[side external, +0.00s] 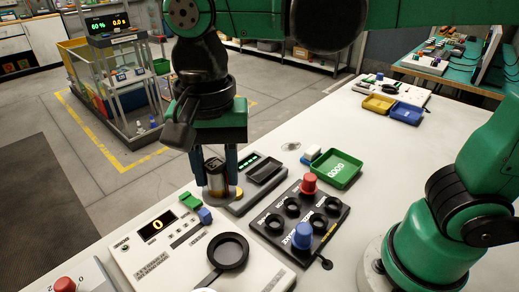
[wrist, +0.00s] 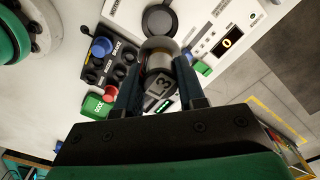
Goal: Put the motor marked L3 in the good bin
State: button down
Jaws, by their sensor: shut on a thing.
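The motor (side external: 214,177) is a dark and metallic cylinder, upright between my fingers. In the wrist view its dark end (wrist: 159,88) bears a light marking that reads as L3. My gripper (side external: 214,168) points down and is shut on the motor's sides; the fingers also show in the wrist view (wrist: 160,88). The motor is at the left end of a grey device with a display (side external: 248,161); whether it touches the device is unclear. The good bin (side external: 335,169) is a green tray marked GOOD, to the right of my gripper; the wrist view shows it (wrist: 97,106) at left.
A black panel (side external: 290,242) with several round sockets, a red knob (side external: 309,184) and a blue knob (side external: 302,236) stands between gripper and front. A white instrument (side external: 165,262) with a round black dish (side external: 228,252) is at front left. Yellow (side external: 379,103) and blue (side external: 407,113) trays lie far right.

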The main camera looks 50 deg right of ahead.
aim_at(215, 163)
notch_tip(215, 163, up, 5)
jog(key=shift+r, duration=0.2)
jog(key=shift+w+d+r, duration=0.15)
jog(key=w+d+f+m, duration=0.1)
jog(key=d+f+m, duration=0.4)
jog(key=d, duration=0.8)
jog(key=w+d+f+m, duration=0.2)
jog(key=d+f+m, duration=0.3)
jog(key=d, duration=0.7)
jog(key=s+d+f+m, duration=0.2)
jog(key=s+d+f, duration=0.3)
jog(key=s+d, duration=0.15)
jog(key=shift+w+d+f, duration=0.1)
jog(key=shift+w+f, duration=0.05)
jog(key=shift+f, duration=0.9)
jog(key=shift+w+d+f, duration=0.15)
jog(key=shift+f, duration=0.85)
jog(key=shift+w+d+f, duration=0.1)
jog(key=shift+w+f, duration=0.05)
jog(key=shift+f, duration=0.9)
jog(key=shift+f, duration=0.2)
